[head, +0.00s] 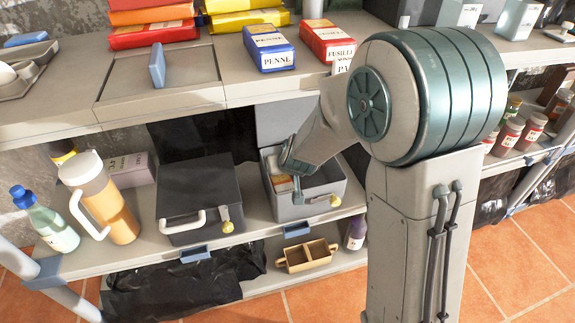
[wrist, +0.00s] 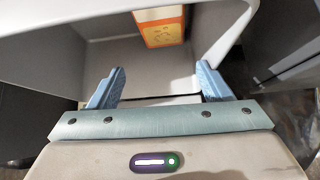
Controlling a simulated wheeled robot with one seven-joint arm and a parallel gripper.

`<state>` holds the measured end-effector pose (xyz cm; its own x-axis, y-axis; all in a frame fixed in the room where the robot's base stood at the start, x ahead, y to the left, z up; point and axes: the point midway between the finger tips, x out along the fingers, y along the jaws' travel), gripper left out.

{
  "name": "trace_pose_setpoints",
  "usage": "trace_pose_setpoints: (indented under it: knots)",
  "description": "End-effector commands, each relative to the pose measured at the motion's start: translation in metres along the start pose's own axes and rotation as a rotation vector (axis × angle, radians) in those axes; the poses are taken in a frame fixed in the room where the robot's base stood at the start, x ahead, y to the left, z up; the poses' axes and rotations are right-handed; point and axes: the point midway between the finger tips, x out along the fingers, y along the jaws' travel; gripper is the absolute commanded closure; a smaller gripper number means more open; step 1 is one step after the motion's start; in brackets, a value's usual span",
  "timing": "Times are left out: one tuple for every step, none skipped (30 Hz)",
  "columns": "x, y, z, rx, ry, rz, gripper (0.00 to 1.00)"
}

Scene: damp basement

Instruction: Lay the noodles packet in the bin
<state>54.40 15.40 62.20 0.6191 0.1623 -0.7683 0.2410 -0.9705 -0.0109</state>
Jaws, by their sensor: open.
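The bin (head: 338,192) is a grey box on the lower shelf with its lid (head: 285,118) raised behind it. Its inside also fills the wrist view (wrist: 95,55). An orange and white packet, apparently the noodles packet (wrist: 160,27), is inside against the far wall in the wrist view. Part of it shows in the head view (head: 281,183); its label is unreadable. My gripper (wrist: 160,75) is open, its two blue fingers apart with nothing between them. It points into the bin, short of the packet. In the head view, my arm partly hides the packet and the bin.
A closed dark box (head: 197,190) stands left of the bin, near an orange jug (head: 110,203) and a green bottle (head: 48,225). The upper shelf (head: 200,95) holds pasta packets, including a blue penne packet (head: 269,48). A wooden caddy (head: 306,257) sits below.

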Motion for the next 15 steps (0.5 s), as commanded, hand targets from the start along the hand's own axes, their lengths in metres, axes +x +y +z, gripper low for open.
trace_pose_setpoints:
  knots:
    - [-0.002, -0.008, 0.002, -0.010, -0.006, -0.014, 0.15]
    - [-0.004, -0.009, 0.002, -0.011, -0.006, -0.014, 0.15]
    - [-0.007, -0.009, 0.001, -0.012, -0.006, -0.015, 0.15]
    - [-0.011, -0.010, 0.001, -0.013, -0.007, -0.016, 0.15]
    - [-0.016, -0.010, 0.000, -0.014, -0.006, -0.016, 0.15]
    - [-0.024, -0.010, -0.001, -0.014, -0.005, -0.017, 0.15]
    - [-0.030, -0.010, -0.001, -0.014, -0.005, -0.017, 0.15]
    - [-0.037, -0.010, -0.002, -0.015, -0.004, -0.017, 0.15]
    - [-0.046, -0.010, -0.003, -0.015, -0.003, -0.018, 0.15]
    - [-0.054, -0.010, -0.003, -0.015, -0.003, -0.017, 0.15]
    - [-0.061, -0.010, -0.004, -0.015, -0.002, -0.017, 0.15]
    - [-0.070, -0.008, -0.004, -0.013, -0.002, -0.015, 0.15]
    - [-0.076, -0.006, -0.004, -0.010, -0.001, -0.012, 0.15]
    - [-0.082, -0.004, -0.004, -0.008, -0.001, -0.010, 0.15]
    - [-0.090, -0.003, -0.004, -0.006, -0.001, -0.008, 0.15]
